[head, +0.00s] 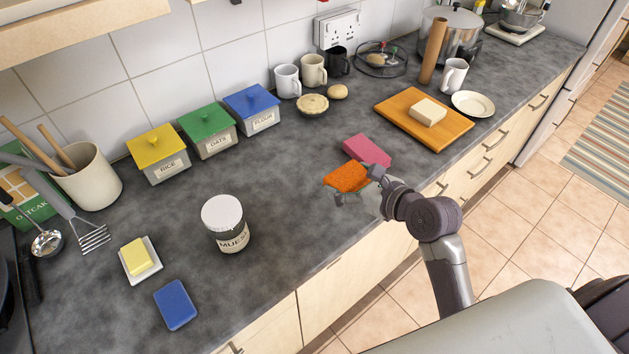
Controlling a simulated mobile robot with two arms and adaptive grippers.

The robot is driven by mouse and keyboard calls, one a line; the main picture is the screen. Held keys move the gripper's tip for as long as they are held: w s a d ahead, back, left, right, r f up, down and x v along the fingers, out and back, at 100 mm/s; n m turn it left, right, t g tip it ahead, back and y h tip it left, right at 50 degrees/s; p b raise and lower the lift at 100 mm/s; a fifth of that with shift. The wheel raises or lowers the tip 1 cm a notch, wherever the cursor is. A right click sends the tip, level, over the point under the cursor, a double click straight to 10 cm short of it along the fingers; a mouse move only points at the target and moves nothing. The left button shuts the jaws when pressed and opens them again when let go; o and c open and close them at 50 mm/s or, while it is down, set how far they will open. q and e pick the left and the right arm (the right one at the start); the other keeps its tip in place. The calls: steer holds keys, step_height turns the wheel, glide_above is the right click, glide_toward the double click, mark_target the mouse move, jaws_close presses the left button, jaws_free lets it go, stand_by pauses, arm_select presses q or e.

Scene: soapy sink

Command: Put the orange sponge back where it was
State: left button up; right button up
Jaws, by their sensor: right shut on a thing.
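The orange sponge (346,176) is on or just above the grey worktop, near its front edge. My right gripper (354,188) comes in from the right and is shut on the orange sponge at its near side. A pink sponge (367,151) lies just behind it, close to or touching it. A blue sponge (175,304) lies on the worktop at the front left. My left gripper is not in view.
A muesli jar (225,224) stands left of the orange sponge. A butter dish (140,259) lies farther left. A wooden board (424,118) with a pale block sits to the right. Rice, oats and flour canisters (207,132) line the wall. The worktop between jar and sponge is clear.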

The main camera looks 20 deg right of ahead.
mark_target(308, 192)
steer(key=x, duration=0.3)
steer(key=a+f+x, duration=0.1)
steer(key=x, duration=0.2)
steer(key=s+x, duration=0.1)
steer(key=x, duration=0.3)
steer(key=shift+s+a+f+p, duration=0.1)
steer(key=shift+a+f+p, duration=0.05)
steer(key=shift+p, duration=0.2)
steer(key=x, duration=0.2)
steer(key=shift+a+f, duration=0.25)
steer(key=shift+f, duration=0.05)
steer(key=shift+a+f, duration=0.1)
steer(key=shift+f, duration=0.05)
step_height(308, 192, down, 3)
steer(key=shift+f, duration=0.15)
steer(key=shift+w+f, duration=0.2)
steer(key=shift+f, duration=0.15)
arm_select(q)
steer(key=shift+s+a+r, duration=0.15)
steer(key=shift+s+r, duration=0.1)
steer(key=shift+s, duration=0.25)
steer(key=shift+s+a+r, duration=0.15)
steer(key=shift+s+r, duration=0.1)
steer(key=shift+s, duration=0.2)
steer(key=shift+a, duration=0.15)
arm_select(e)
steer(key=o, duration=0.5)
steer(key=shift+f, duration=0.1)
